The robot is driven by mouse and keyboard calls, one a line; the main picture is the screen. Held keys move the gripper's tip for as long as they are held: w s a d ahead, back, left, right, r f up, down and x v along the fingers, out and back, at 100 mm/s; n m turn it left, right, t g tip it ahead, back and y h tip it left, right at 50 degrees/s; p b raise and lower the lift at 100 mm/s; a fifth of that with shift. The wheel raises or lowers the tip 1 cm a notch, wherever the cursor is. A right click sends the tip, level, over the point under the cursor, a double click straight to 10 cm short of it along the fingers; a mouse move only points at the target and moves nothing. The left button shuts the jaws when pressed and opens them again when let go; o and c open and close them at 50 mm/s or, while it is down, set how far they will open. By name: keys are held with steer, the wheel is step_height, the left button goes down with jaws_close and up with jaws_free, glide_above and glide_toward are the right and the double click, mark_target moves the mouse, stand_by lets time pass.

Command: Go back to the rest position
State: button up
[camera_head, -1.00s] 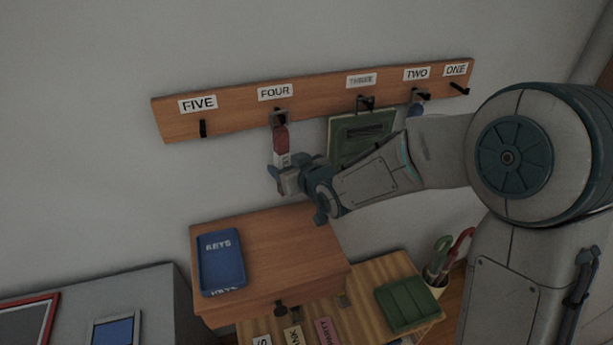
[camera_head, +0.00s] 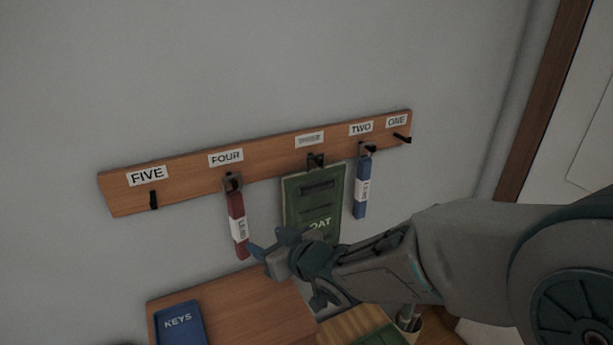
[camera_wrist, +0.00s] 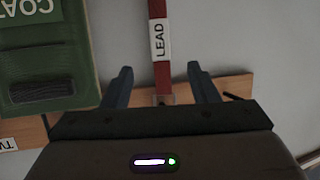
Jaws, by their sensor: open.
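My gripper (camera_head: 268,250) is open and empty, below the rack and close to the lower end of the red lead (camera_head: 236,220). The red lead hangs from the hook under the FOUR label. In the wrist view my gripper (camera_wrist: 160,70) has its two fingers spread, and the red lead (camera_wrist: 158,75) shows in the gap between them. The exact distance between fingers and lead is hard to tell.
The wooden rack (camera_head: 270,162) also holds a green COAT item (camera_head: 300,205) and a blue lead (camera_head: 361,190). Hooks FIVE and ONE are bare. Below are a blue KEYS tray (camera_head: 180,325) and a wooden cabinet top (camera_head: 245,310). A door frame (camera_head: 545,100) stands at right.

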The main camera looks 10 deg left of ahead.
steer(key=d+m+h, duration=0.5)
steer(key=d+h, duration=0.4)
steer(key=d, duration=1)
steer(key=s+d+m+g+h, duration=0.1)
steer(key=s+d+m+g, duration=0.4)
steer(key=s+d, duration=0.6)
steer(key=s, duration=0.3)
steer(key=shift+s+g+h, duration=0.3)
steer(key=shift+s+h, duration=0.05)
steer(key=shift+h, duration=0.05)
